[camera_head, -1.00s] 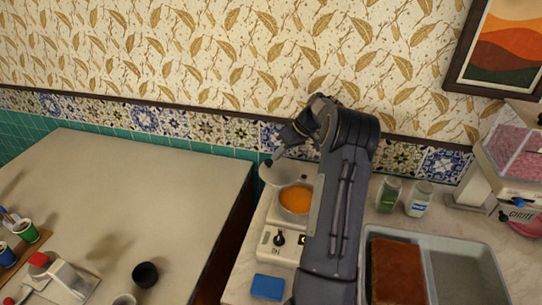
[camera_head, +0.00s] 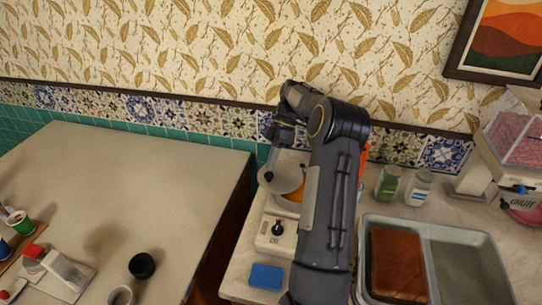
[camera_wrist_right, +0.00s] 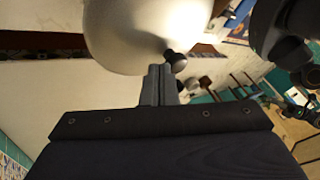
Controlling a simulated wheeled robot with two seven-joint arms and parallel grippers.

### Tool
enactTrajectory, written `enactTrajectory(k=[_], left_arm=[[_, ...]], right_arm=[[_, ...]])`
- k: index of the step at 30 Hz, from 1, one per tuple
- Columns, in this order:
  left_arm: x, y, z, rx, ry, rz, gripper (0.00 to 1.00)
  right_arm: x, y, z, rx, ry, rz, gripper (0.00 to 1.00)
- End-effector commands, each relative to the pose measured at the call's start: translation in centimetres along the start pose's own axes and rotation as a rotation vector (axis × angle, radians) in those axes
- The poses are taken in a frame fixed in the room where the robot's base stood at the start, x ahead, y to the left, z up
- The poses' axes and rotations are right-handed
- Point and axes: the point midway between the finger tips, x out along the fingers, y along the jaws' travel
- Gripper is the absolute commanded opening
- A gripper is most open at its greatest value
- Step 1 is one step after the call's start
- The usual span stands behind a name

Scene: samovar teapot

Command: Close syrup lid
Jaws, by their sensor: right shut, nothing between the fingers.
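The syrup pot (camera_head: 286,207) is part of a white unit on the right counter. Orange syrup (camera_head: 297,195) shows in it beside my arm. The round grey lid (camera_head: 284,180) is tilted over the pot and hides much of the syrup. In the right wrist view the pale lid (camera_wrist_right: 135,35) fills the top, with its dark knob (camera_wrist_right: 175,62). My right gripper (camera_head: 269,175) is shut and empty at the lid; its fingertips (camera_wrist_right: 160,72) are close by the knob. I cannot tell if they touch. My left gripper is not in view.
A control knob (camera_head: 277,229) is on the unit's front, with a blue block (camera_head: 266,277) before it. Two jars (camera_head: 388,183) and a metal tray (camera_head: 483,235) with a brown slab (camera_head: 397,265) are to the right. The left table (camera_head: 110,185) is largely bare at the back.

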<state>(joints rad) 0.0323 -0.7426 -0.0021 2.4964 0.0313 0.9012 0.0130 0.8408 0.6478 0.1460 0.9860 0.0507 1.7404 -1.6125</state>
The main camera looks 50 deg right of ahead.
Motion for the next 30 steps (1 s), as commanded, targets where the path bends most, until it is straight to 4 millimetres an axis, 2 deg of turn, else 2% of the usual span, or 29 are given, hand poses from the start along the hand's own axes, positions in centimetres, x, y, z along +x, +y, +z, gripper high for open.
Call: enactTrajectory(k=[19, 30], left_arm=[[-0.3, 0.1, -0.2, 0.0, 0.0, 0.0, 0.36], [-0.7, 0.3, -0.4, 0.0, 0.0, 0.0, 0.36]], right_arm=[[1.3, -5.1, 2.3, -0.473, -0.236, -0.233, 0.0], [1.3, -6.3, 3.5, -0.538, -0.267, -0.264, 0.0]])
